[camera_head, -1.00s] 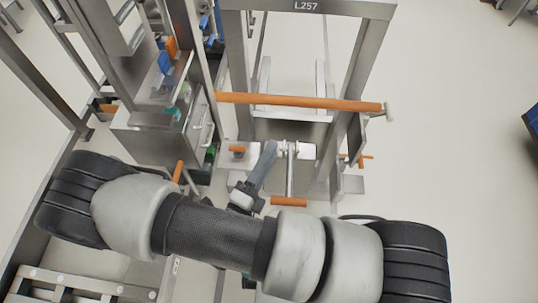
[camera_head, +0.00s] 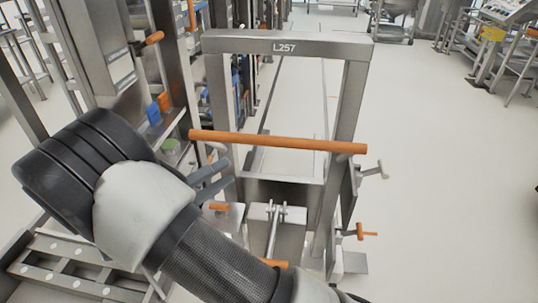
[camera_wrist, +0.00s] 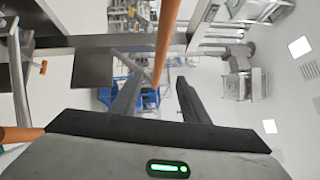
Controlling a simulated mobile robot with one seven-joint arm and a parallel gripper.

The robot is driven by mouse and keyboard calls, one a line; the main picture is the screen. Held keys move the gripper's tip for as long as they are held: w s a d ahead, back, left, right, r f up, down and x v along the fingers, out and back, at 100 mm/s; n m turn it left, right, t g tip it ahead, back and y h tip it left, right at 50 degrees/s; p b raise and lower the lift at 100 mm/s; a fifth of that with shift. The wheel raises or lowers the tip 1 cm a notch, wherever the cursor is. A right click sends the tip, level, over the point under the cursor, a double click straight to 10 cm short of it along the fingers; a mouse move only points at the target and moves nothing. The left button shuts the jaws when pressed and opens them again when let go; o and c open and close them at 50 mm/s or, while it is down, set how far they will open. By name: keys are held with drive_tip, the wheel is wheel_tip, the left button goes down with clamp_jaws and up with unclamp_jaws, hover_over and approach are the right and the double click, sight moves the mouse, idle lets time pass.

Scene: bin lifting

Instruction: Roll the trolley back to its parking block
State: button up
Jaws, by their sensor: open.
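The trolley (camera_head: 287,45) is an upright metal frame labelled L257, with an orange handle bar (camera_head: 278,142) across it. My gripper (camera_head: 228,171) is open and empty, just below the bar's left part in the head view. In the wrist view the orange bar (camera_wrist: 166,40) runs lengthwise through the gap between my two fingers (camera_wrist: 157,78), touching neither visibly. Whether it lies between the fingertips or beyond them, I cannot tell. I cannot make out a parking block for certain. My arm hides part of the trolley's lower left.
A metal rack with an orange knob (camera_head: 154,38) and a blue item (camera_head: 163,101) stands close on the left. Orange-handled clamps (camera_head: 360,231) stick out low on the trolley's right side. Open pale floor (camera_head: 440,150) lies to the right.

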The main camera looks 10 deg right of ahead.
sight(271, 145)
drive_tip(key=b+x, duration=0.3)
drive_tip(key=x, duration=1.4)
drive_tip(key=shift+a, duration=0.1)
clamp_jaws()
